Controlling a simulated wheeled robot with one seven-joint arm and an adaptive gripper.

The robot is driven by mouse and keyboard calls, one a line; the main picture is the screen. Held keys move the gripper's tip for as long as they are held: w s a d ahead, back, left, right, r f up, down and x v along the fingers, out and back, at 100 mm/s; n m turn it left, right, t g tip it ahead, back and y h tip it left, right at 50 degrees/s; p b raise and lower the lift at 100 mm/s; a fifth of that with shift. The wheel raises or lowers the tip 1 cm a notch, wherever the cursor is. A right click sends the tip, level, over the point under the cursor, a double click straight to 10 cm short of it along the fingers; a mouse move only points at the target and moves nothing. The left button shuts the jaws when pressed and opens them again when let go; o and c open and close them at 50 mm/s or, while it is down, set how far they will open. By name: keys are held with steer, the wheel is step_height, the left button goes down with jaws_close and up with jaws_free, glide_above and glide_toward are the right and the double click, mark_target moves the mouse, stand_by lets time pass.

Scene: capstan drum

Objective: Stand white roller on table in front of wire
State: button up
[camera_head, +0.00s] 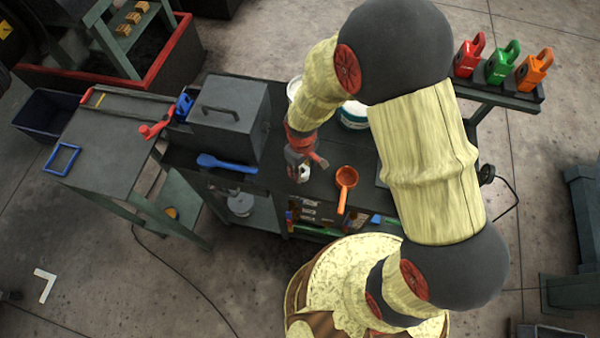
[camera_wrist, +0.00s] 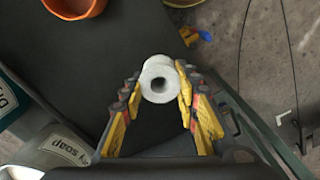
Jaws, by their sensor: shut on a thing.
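The white roller (camera_wrist: 158,68) is a short white cylinder with a hole through its middle, seen end-on in the wrist view. My gripper (camera_wrist: 160,86) is shut on it, with a finger on each side. In the head view the roller (camera_head: 303,174) shows as a small pale spot under my red gripper (camera_head: 305,161), over the dark table (camera_head: 322,186). I cannot tell whether it touches the table. A thin black cable (camera_head: 509,191) hangs at the table's right side; I cannot tell whether it is the wire.
White tubs (camera_head: 353,116) stand behind, partly hidden by my arm. A dark metal box (camera_head: 228,116) and a blue tool (camera_head: 226,163) are to the left.

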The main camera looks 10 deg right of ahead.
steer(key=shift+w+a+f, duration=0.1)
steer(key=shift+w+f, duration=0.1)
steer(key=shift+f, duration=0.15)
steer(key=shift+w+f, duration=0.15)
steer(key=shift+f, duration=1.45)
steer(key=shift+f, duration=0.1)
steer(key=o, duration=1.2)
steer(key=shift+c, duration=0.2)
